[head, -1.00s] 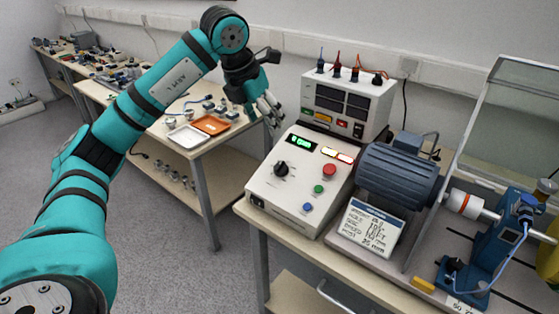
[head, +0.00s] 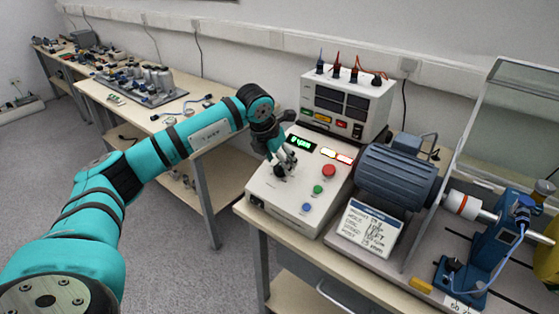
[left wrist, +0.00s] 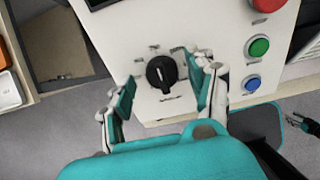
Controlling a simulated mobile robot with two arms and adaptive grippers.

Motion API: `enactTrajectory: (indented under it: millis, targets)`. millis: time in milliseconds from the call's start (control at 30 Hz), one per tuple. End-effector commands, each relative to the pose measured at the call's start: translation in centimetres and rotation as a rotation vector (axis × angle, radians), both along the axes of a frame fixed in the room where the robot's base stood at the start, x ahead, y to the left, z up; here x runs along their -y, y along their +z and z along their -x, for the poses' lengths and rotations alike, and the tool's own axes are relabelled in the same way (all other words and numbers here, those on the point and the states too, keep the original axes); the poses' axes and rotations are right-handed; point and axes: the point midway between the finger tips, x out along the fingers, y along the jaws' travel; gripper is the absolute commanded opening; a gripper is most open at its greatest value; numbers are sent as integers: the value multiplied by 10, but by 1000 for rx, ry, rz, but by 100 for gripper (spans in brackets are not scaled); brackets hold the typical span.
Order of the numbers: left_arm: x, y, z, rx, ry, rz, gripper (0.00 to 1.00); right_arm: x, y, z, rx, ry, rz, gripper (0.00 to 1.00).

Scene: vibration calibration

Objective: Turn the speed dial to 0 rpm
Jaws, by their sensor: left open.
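The speed dial is a black knob (left wrist: 162,73) on the sloped white panel of the control box (head: 262,197). In the left wrist view its pointer tilts up and to the left, and the small labels around it are too blurred to read. My left gripper (left wrist: 162,92) is open, with one finger on each side of the knob and a gap on both sides. In the head view the left gripper (head: 284,166) hides part of the knob. A green display (head: 300,143) is lit above it; its digits are unclear.
Red (head: 328,171), green (head: 317,189) and blue (head: 306,207) buttons sit right of the dial. A motor (head: 398,178) and a label card (head: 368,228) stand to the right. A meter box (head: 346,100) stands behind.

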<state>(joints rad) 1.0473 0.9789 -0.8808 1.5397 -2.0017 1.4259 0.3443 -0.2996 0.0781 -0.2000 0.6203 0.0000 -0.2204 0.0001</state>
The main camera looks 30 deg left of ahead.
Motion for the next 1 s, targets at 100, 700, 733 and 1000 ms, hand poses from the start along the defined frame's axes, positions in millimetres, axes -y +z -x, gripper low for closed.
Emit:
enactTrajectory:
  millis: [100, 700, 733, 1000]
  targets:
    - [0, -6, -2, 1, -1, 0, 57, 0, 1, 0, 0, 0, 0, 40]
    - [1, -7, -3, 0, -1, 0, 16, 3, 1, 0, 0, 1, 3, 40]
    - [1, -7, -3, 0, -1, 0, 12, 3, 1, 0, 0, 1, 3, 40]
    - [0, -7, -3, 0, 15, 7, 5, 2, 0, 0, 0, 1, 3, 40]
